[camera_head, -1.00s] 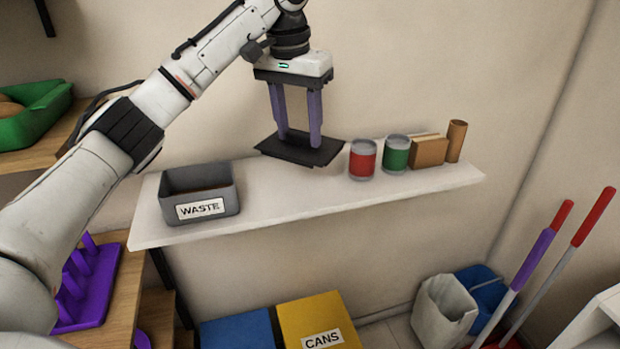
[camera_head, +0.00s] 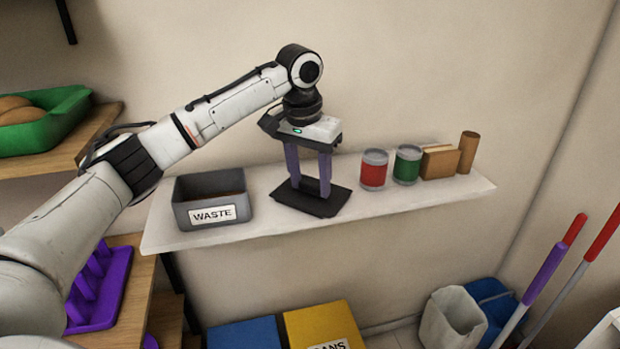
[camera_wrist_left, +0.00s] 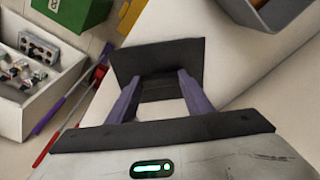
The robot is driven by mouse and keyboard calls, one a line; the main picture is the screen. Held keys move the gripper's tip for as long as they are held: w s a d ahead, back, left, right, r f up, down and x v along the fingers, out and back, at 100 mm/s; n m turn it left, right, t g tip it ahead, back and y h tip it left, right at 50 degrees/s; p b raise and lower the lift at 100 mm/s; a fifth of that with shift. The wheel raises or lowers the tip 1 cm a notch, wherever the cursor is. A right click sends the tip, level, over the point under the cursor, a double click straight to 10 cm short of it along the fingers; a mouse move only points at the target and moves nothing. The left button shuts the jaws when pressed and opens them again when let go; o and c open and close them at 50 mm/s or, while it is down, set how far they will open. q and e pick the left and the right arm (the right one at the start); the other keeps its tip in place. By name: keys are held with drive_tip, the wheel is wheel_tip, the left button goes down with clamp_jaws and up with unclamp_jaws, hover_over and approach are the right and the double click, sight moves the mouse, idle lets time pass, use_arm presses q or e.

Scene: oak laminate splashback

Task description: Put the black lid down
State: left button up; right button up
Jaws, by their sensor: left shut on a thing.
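The black lid (camera_head: 312,206) is a flat dark plate, held level at the white shelf between the grey WASTE bin and the red can. My left gripper (camera_head: 310,191) points down with its purple fingers shut on the lid's raised middle part. In the left wrist view the lid (camera_wrist_left: 155,55) shows beyond the purple fingers (camera_wrist_left: 157,82). The lid is at or just above the shelf top; I cannot tell if it touches. My right gripper is not in view.
The WASTE bin (camera_head: 212,200) stands left of the lid on the white shelf (camera_head: 400,202). To the right stand a red can (camera_head: 373,171), a green can (camera_head: 407,165), a brown box (camera_head: 440,163) and a brown cylinder (camera_head: 468,152). Some shelf front is clear.

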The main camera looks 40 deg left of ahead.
sight(306, 198)
use_arm(q)
drive_tip(key=shift+f, duration=0.15)
drive_tip(key=o, duration=1)
drive_tip(key=r, duration=0.4)
drive_tip(key=s+r, duration=0.1)
drive_tip(key=r, duration=0.7)
drive_tip(key=shift+s+r, duration=0.1)
drive_tip(key=shift+s, duration=0.3)
